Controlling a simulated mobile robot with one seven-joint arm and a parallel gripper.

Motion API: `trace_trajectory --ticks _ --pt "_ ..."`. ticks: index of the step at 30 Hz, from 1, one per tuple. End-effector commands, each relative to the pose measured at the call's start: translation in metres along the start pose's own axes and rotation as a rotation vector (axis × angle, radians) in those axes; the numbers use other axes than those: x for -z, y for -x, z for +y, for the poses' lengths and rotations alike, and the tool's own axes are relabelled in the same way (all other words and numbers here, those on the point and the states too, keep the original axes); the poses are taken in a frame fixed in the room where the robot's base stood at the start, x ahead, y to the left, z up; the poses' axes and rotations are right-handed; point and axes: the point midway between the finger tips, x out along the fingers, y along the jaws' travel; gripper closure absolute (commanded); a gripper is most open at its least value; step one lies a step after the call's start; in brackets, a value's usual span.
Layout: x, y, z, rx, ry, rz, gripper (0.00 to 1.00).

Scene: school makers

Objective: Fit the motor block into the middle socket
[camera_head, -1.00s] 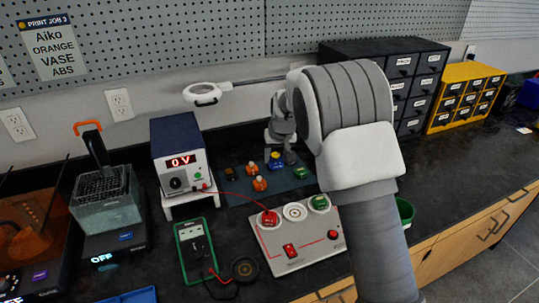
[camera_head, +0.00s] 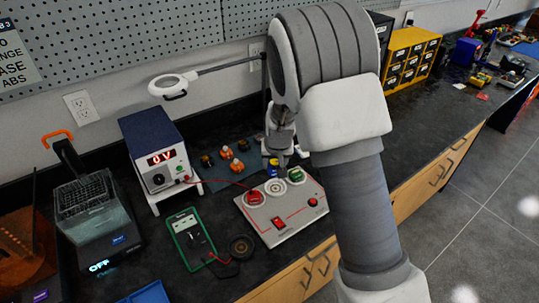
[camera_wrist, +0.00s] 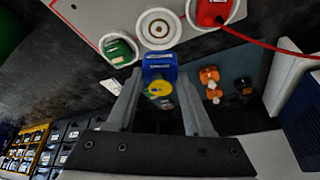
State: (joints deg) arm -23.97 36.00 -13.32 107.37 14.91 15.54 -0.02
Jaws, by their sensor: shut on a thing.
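The motor block, blue with a yellow round part, is between my gripper's fingers (camera_wrist: 160,97) in the wrist view (camera_wrist: 160,68). In the head view the blue block (camera_head: 272,168) shows just behind the socket panel (camera_head: 285,220), partly hidden by my gripper (camera_head: 283,160). My gripper is shut on the block. The middle socket (camera_head: 275,187) is a white ring and looks empty; it also shows in the wrist view (camera_wrist: 158,28), close to the block but apart from it. A red block (camera_head: 254,197) fills the left socket and a green block (camera_head: 295,175) the right one.
Orange parts (camera_head: 236,167) lie on the dark mat (camera_head: 213,178). A red wire (camera_head: 225,184) runs from the power supply (camera_head: 155,155) to the red block. A multimeter (camera_head: 190,238) lies left of the panel. A magnifier lamp (camera_head: 172,84) stands behind.

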Motion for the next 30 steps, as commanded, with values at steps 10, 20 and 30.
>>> trace_trajectory --ticks 10,20,30 --pt "-0.007 -0.006 0.003 -0.005 -0.009 0.001 1.00" --pt "-0.020 -0.036 0.004 -0.005 -0.008 0.000 1.00" --pt "-0.026 -0.053 0.005 -0.005 -0.009 0.001 1.00"
